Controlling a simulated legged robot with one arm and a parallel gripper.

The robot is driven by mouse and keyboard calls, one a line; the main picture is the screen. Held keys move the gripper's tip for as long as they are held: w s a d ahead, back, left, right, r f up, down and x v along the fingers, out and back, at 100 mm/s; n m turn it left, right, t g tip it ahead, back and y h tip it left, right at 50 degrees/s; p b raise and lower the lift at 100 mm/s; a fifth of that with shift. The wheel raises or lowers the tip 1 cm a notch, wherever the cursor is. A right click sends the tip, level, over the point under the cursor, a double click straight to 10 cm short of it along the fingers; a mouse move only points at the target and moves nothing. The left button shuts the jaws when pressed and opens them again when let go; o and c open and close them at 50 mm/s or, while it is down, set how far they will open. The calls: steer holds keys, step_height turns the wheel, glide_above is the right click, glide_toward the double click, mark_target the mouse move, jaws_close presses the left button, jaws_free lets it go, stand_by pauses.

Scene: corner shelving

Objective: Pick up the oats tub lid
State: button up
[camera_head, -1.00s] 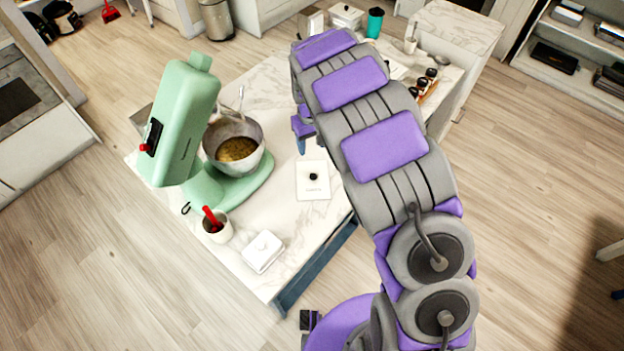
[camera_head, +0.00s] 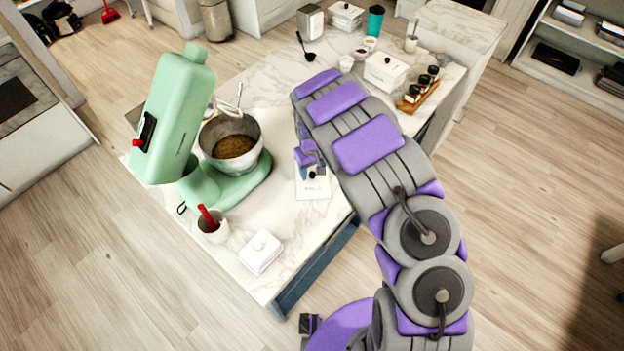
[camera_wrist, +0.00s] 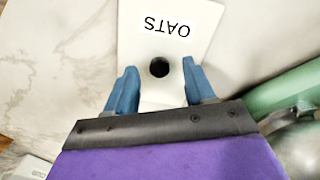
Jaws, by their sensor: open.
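The oats tub (camera_head: 312,190) is a white box on the marble counter, below the end of my arm in the head view. In the wrist view the tub (camera_wrist: 190,12) carries an upside-down OATS label. The oats tub lid has a round black knob (camera_wrist: 160,67), which also shows in the head view (camera_head: 312,175). My gripper (camera_wrist: 157,70) is open, with one blue finger on each side of the knob and gaps between. Contact with the lid cannot be told. In the head view my gripper (camera_head: 309,166) partly covers the tub's far side.
A green stand mixer (camera_head: 170,125) with a metal bowl (camera_head: 215,158) stands close on the left. A cup with a red utensil (camera_head: 213,232) and a white lidded dish (camera_head: 261,252) are in front. Another white tub (camera_head: 385,72) and a spice rack (camera_head: 418,97) are behind the arm.

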steer(key=shift+f, duration=0.7)
jaws_close()
